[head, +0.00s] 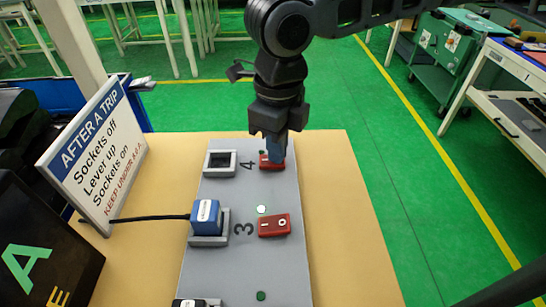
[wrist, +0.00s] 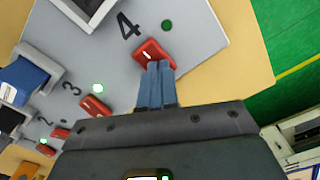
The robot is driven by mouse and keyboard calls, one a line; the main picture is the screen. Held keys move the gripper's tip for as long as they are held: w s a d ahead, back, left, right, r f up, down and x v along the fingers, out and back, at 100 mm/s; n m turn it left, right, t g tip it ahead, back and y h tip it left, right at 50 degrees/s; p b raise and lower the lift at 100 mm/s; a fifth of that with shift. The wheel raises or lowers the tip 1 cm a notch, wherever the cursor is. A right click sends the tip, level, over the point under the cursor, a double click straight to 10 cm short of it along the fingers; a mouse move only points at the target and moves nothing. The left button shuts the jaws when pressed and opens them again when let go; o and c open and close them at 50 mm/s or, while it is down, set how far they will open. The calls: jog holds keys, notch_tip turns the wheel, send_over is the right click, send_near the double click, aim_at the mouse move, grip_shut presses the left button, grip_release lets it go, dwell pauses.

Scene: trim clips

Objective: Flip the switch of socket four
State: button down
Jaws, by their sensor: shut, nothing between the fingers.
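The red rocker switch of socket four (head: 271,163) sits at the far end of the grey panel (head: 250,187), beside the printed 4. It also shows in the wrist view (wrist: 148,52). My gripper (head: 274,153) is shut and empty, pointing down at this switch. Its blue fingertips (wrist: 158,66) overlap the switch's near edge in the wrist view; I cannot tell whether they touch it. The fingers hide part of the switch, so its position is unclear. Socket four (head: 220,163) is empty. The small lamp by it (wrist: 167,25) looks dark green.
Socket three holds a blue plug (head: 205,215) with a black cable. Its red switch (head: 274,225) is nearby and its lamp (head: 262,209) is bright. A white sign (head: 98,150) and a black display (head: 40,250) stand at the left. The table right of the panel is clear.

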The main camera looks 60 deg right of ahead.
notch_tip(320, 180, up, 7)
jog(key=p, duration=0.7)
dwell(0.3)
dwell(0.5)
